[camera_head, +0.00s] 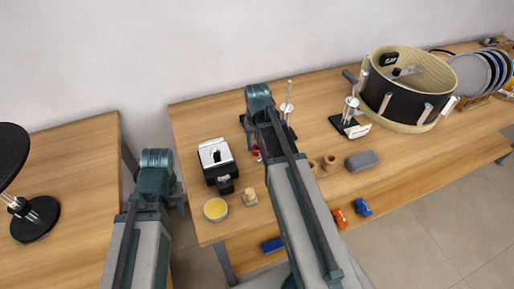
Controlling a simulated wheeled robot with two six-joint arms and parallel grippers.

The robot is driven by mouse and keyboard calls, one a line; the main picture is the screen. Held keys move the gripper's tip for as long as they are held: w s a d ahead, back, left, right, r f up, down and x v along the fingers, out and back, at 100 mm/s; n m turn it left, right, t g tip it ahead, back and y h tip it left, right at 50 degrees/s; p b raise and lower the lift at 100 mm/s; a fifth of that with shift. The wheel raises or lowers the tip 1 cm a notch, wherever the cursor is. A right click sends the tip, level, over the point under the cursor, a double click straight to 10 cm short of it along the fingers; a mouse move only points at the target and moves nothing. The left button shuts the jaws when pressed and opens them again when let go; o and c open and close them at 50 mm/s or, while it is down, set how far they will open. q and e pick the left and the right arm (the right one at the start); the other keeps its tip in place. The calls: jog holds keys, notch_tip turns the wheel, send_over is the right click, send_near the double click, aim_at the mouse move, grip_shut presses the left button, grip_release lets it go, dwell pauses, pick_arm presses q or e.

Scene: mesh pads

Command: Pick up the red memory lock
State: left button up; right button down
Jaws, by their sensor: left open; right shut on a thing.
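A small red piece, which I take as the red memory lock (256,151), shows at the left edge of my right forearm, mostly hidden behind it. My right gripper (262,144) hangs down behind that arm, its fingers largely hidden. It is shut on the red piece. I cannot tell whether the piece touches the table. My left gripper (178,195) is open, off the left end of the main table, with its fingertips hardly visible.
The wooden table (190,125) carries a black-and-silver device (215,155), a yellow-topped round tin (215,209), a grey block (362,161) and a large drum (410,90). Red-orange (340,217) and blue (362,207) pieces lie lower in front. A gap separates the left table (75,160).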

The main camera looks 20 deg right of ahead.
jog(key=shift+r, duration=0.1)
notch_tip(320, 180, up, 10)
jog(key=p, duration=1)
